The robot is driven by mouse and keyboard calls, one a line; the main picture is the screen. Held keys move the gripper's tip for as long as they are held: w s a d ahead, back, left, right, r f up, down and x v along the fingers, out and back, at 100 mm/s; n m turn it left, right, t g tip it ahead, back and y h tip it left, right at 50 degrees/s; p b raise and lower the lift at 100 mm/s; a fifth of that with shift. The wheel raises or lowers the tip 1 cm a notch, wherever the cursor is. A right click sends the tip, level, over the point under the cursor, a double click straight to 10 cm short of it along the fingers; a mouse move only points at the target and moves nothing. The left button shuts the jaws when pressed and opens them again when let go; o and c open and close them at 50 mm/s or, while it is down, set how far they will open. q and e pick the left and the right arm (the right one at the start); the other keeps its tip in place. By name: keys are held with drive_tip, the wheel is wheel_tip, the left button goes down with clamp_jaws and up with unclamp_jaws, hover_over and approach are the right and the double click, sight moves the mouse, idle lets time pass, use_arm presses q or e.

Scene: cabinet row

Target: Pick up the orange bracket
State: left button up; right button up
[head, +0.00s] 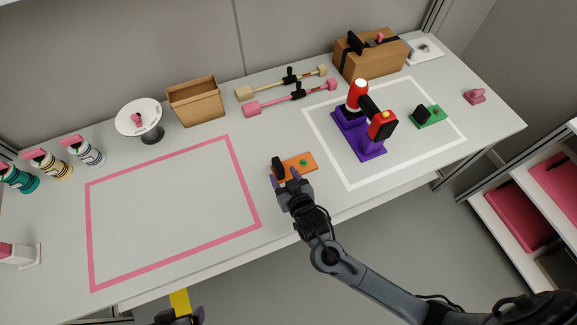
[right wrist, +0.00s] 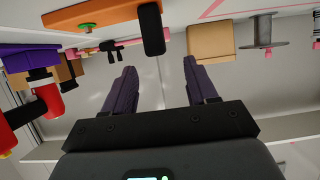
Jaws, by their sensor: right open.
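The orange bracket (head: 302,161) lies on the white table between the pink and the white outlines. It has a flat orange plate and an upright black block at its left end. In the right wrist view the bracket (right wrist: 95,17) is at the top, with its black block (right wrist: 152,30) close ahead of the fingers. My right gripper (head: 285,178) is open and empty, right by the block on the table's front side. Contact cannot be told. Its spread fingers show in the right wrist view (right wrist: 160,68). My left gripper (head: 181,317) is cut off by the bottom edge.
A purple fixture (head: 358,138) with red parts stands to the right, with a green bracket (head: 428,117) beyond it. Two rods (head: 290,99), an open cardboard box (head: 195,101) and a round stand (head: 140,117) are behind. The pink-outlined area (head: 233,157) is empty.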

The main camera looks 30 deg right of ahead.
sight(276, 161)
drive_tip(key=x, duration=0.4)
drive_tip(key=shift+b, duration=0.35)
drive_tip(key=shift+w+f, duration=0.3)
drive_tip(key=x, duration=0.1)
drive_tip(key=b+x, duration=0.1)
drive_tip(key=x, duration=0.1)
drive_tip(key=shift+d+f, duration=0.2)
drive_tip(key=shift+f, duration=0.05)
drive_tip(key=shift+w+f+b, duration=0.2)
drive_tip(key=shift+w+b, duration=0.1)
drive_tip(key=shift+w, duration=0.25)
drive_tip(key=c, duration=0.9)
clamp_jaws()
drive_tip(key=shift+r, duration=0.1)
